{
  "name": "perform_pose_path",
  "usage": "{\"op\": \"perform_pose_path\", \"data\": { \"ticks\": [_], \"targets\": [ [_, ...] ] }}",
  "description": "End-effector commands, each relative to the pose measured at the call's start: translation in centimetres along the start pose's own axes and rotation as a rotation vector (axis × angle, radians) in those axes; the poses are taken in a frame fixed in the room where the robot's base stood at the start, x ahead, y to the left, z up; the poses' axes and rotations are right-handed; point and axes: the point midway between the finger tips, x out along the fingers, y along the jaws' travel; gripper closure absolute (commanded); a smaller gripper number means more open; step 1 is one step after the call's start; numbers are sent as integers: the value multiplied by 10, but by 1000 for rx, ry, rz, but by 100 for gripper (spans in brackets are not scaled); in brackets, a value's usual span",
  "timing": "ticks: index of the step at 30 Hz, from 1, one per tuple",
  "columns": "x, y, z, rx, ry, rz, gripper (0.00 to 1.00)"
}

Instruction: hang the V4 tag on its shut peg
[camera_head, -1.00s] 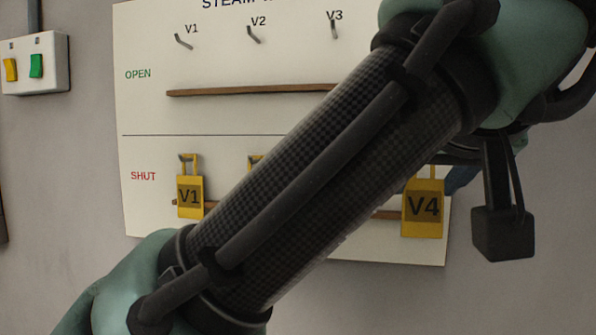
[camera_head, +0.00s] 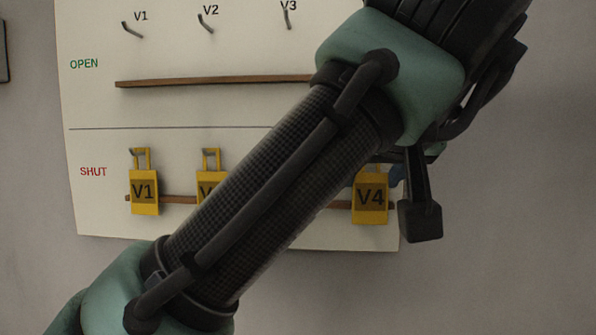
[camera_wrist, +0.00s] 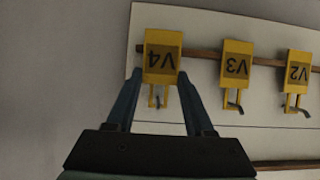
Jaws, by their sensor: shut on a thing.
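The V4 tag (camera_head: 370,206) is a yellow plate with a dark label and a frame-like loop on top. It is at the right end of the SHUT row, in front of the lower brown rail. In the wrist view, which is upside down, the V4 tag (camera_wrist: 162,58) sits between the fingertips of my gripper (camera_wrist: 159,77), which is shut on it. A grey peg (camera_wrist: 158,101) shows within the tag's loop opening; I cannot tell whether the loop rests on it. In the head view my arm hides the loop and most of the gripper.
Yellow tags V1 (camera_head: 144,192), V3 (camera_wrist: 236,66) and V2 (camera_wrist: 298,71) hang along the SHUT row, V3 close beside V4. The white board (camera_head: 95,110) also has an upper OPEN row with bare pegs V1 to V3 and a rail (camera_head: 210,82). Bare wall lies beyond the board's right edge.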

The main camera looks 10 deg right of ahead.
Motion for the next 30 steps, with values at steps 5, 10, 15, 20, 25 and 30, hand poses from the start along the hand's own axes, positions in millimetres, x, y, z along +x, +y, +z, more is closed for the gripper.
{"op": "perform_pose_path", "data": {
  "ticks": [5,10,15,20,25,30],
  "targets": [
    [0,0,0,0,0,0,98],
    [0,0,0,0,0,0,98],
    [0,0,0,0,0,1,22],
    [0,0,0,0,0,0,12],
    [0,0,0,0,0,1,12],
    [-12,1,1,1,2,3,12]
  ]
}}
